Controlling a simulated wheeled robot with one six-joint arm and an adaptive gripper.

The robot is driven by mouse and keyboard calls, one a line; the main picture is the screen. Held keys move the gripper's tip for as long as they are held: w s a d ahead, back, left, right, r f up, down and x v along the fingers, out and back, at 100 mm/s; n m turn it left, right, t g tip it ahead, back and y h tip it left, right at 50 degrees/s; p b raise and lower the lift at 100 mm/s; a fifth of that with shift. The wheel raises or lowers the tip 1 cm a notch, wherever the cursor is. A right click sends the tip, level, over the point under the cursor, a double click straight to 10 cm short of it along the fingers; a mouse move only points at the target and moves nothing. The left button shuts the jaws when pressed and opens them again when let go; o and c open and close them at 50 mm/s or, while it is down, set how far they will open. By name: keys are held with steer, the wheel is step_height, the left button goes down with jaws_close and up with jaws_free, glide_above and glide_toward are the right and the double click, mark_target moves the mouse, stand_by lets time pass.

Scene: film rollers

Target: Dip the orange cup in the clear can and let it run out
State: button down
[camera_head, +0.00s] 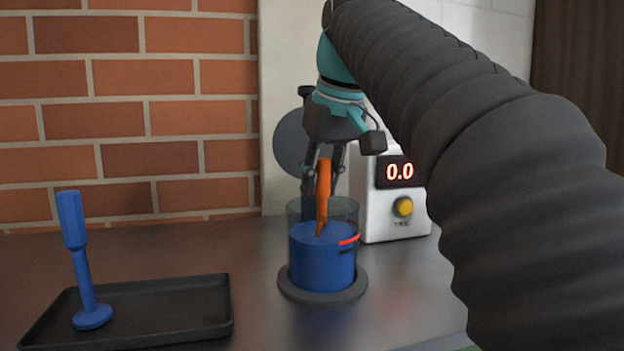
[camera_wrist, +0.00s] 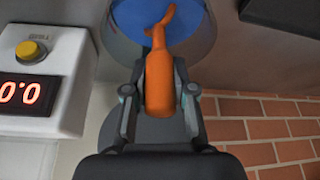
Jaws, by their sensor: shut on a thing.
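The clear can (camera_head: 293,216) stands on a dark round base (camera_head: 322,292) and holds blue liquid (camera_head: 318,265). My gripper (camera_head: 324,170) is above the can, shut on the orange tool (camera_head: 323,188) by its thick handle. The tool hangs nearly upright with its lower end inside the can, at or in the liquid surface. Whether its tip is under the surface I cannot tell. The wrist view shows the orange handle (camera_wrist: 159,80) between both fingers and its narrow end over the blue liquid (camera_wrist: 130,18). No cup shape is visible on it.
A white box (camera_head: 385,225) with a red display reading 0.0 and a yellow button stands right behind the can. A black tray (camera_head: 165,309) at left holds an upright blue tool (camera_head: 78,250). A brick wall closes the back. The counter between tray and can is clear.

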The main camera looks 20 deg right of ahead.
steer(key=shift+s+r+p, duration=0.2)
steer(key=shift+r+p, duration=3.9)
steer(key=shift+r, duration=0.1)
stand_by(3.8)
